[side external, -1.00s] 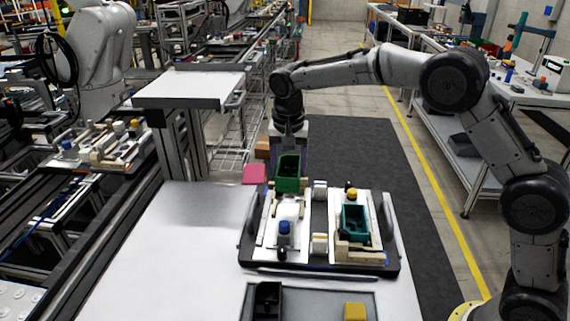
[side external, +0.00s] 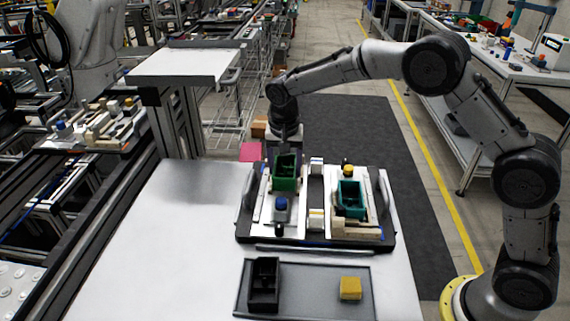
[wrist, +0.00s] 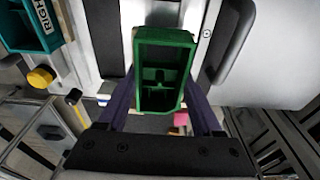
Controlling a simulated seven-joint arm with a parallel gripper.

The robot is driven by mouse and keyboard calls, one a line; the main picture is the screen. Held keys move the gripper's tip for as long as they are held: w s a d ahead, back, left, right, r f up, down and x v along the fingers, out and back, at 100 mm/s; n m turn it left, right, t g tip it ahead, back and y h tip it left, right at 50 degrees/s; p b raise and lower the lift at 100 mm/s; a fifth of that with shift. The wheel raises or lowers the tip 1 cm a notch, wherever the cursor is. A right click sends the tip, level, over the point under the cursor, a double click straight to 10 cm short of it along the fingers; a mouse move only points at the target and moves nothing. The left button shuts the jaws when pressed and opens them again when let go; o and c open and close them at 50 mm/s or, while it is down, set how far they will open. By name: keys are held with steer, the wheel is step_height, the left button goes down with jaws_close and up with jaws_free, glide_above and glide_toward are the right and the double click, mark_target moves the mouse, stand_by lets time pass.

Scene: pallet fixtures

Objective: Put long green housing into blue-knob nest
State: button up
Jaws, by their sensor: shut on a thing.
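The long green housing (side external: 285,172) is an open-topped box, held upright between the fingers of my gripper (side external: 287,148). In the wrist view the green housing (wrist: 164,45) fills the space between both dark fingers. The blue-knob nest is the left one on the pallet (side external: 243,236); its blue knob (side external: 281,203) stands just in front of the housing. The housing is over the rear part of this nest. I cannot tell whether it touches the nest floor, as it hides that part. The blue knob does not show in the wrist view.
A teal housing (side external: 351,199) sits in the right nest, by a yellow knob (side external: 348,171). A grey tray (side external: 318,300) in front holds a black part (side external: 263,283) and a yellow block (side external: 350,288). The left of the table (side external: 180,235) is clear.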

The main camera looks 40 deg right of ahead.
steer(key=shift+f, duration=0.1)
stand_by(0.3)
steer(key=shift+f, duration=0.35)
steer(key=shift+f, duration=0.45)
steer(key=o, duration=1.5)
steer(key=r, duration=0.4)
steer(key=s+a+r, duration=0.1)
steer(key=r, duration=0.8)
steer(key=shift+s+a+r, duration=0.25)
steer(key=shift+r, duration=0.1)
